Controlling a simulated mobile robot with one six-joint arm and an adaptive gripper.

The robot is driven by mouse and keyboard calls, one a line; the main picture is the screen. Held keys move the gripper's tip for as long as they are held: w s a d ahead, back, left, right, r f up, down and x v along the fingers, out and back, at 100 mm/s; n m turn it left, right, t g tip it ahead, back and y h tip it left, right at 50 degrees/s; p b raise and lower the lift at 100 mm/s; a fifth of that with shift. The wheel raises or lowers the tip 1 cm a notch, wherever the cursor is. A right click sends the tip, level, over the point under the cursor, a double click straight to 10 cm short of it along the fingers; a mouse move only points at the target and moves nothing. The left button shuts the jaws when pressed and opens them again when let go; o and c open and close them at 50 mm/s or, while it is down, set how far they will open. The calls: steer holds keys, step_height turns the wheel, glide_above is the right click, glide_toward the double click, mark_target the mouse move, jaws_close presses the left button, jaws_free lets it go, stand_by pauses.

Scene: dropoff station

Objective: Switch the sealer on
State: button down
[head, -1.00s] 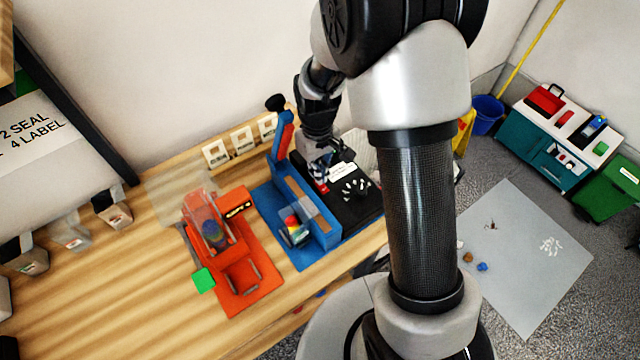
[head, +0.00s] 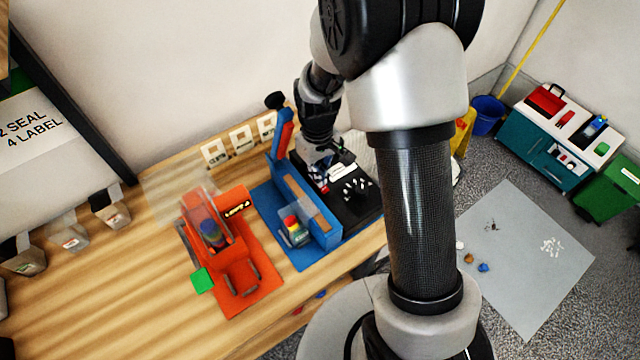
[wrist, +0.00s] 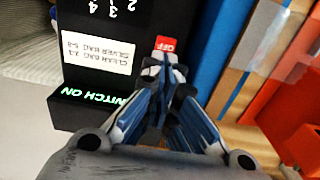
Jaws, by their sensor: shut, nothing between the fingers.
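The sealer is a blue machine (head: 322,238) on the wooden bench, with a raised blue and red arm and a black control box (head: 362,208) on its right. In the wrist view, a red switch (wrist: 166,43) marked OFF sits on the black box (wrist: 175,17). Green lettering reading SWITCH ON shows on the box's edge, partly hidden by my gripper. My gripper (wrist: 164,68) is shut and empty, its tips just short of the red switch in the picture; I cannot tell if they touch. In the head view my gripper (head: 321,172) is over the box's back part.
A clear bag with coloured contents (head: 295,232) lies at the sealer's front. An orange machine (head: 233,262) with a green square (head: 202,280) stands to the left. White-framed cards (head: 240,139) stand behind. Bins (head: 108,208) line the bench's left side.

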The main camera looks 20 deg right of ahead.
steer(key=shift+f, duration=0.4)
steer(key=shift+r, duration=0.15)
steer(key=shift+r+p, duration=2.5)
steer(key=shift+r, duration=0.95)
steer(key=shift+f, duration=0.1)
